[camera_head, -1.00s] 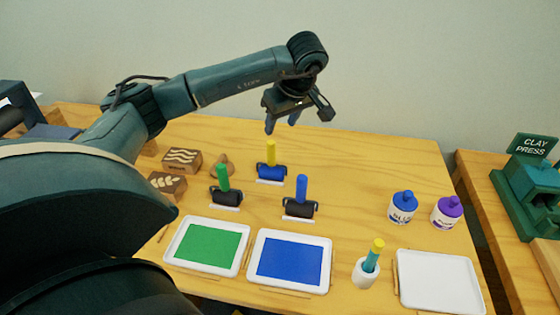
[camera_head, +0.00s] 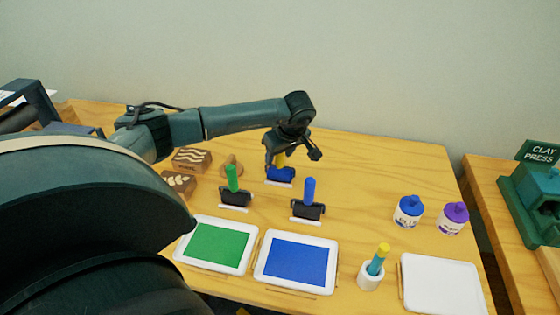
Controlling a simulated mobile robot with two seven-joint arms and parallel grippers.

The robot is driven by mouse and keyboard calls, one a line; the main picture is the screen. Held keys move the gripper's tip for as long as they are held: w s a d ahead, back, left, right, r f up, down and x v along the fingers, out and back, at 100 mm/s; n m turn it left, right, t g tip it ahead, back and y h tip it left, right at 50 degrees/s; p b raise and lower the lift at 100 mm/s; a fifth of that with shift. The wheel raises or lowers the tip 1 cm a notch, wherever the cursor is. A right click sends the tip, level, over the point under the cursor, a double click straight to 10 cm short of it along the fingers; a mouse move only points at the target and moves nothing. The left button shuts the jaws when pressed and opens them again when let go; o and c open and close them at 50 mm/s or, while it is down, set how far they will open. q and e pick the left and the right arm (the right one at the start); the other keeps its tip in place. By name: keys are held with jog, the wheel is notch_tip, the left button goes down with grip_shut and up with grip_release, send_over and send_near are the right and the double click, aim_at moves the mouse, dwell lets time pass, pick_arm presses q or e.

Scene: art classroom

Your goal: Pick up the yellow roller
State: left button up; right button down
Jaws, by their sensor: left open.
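My right gripper is not in view.
A green-handled roller (camera_head: 232,178) and a blue-handled roller (camera_head: 309,191) stand just in front. Green (camera_head: 177,251) and blue (camera_head: 260,272) trays lie nearer. Carved wooden blocks (camera_head: 192,160) are at left. Paint bottles (camera_head: 408,211) stand at right.

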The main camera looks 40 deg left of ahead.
pick_arm(q)
grip_shut()
dwell(0.5)
